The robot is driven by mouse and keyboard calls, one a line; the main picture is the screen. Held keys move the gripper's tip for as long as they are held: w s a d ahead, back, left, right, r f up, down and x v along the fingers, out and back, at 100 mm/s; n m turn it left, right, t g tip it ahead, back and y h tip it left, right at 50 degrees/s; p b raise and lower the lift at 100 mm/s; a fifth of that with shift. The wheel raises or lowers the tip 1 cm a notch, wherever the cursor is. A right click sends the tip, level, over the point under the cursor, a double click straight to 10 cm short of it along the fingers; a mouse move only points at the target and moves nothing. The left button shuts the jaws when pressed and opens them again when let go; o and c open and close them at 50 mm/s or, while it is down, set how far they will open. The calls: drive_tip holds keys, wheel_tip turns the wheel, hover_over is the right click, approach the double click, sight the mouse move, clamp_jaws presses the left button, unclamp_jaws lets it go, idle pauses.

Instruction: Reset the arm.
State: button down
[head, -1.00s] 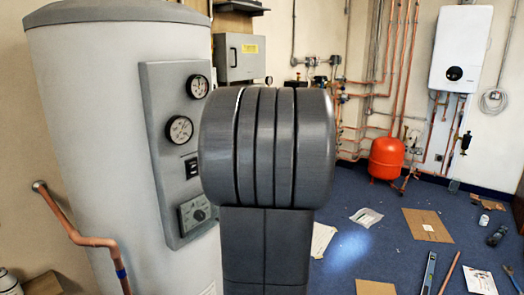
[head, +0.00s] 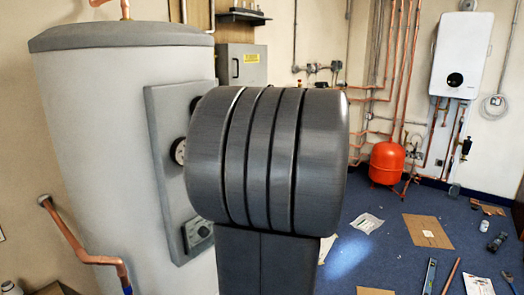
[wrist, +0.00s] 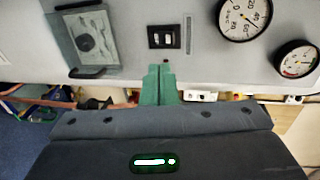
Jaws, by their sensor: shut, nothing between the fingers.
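My gripper (wrist: 160,83) shows in the wrist view as two green fingers pressed together, with nothing between them. It points at the grey control panel (wrist: 205,68) of the tank, which appears upside down there. Whether the fingertips touch the panel I cannot tell. In the head view, dark grey links of my arm fill the middle and hide much of the panel (head: 165,150). The gripper itself is hidden in that view.
A large grey tank (head: 90,160) stands close on the left, with a copper pipe (head: 85,250) at its lower left. A red vessel (head: 387,162) and white boiler (head: 461,55) are at the back right. Cardboard (head: 428,232) and tools lie on the blue floor.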

drive_tip(key=shift+v, duration=1.6)
drive_tip(key=shift+a+f, duration=0.1)
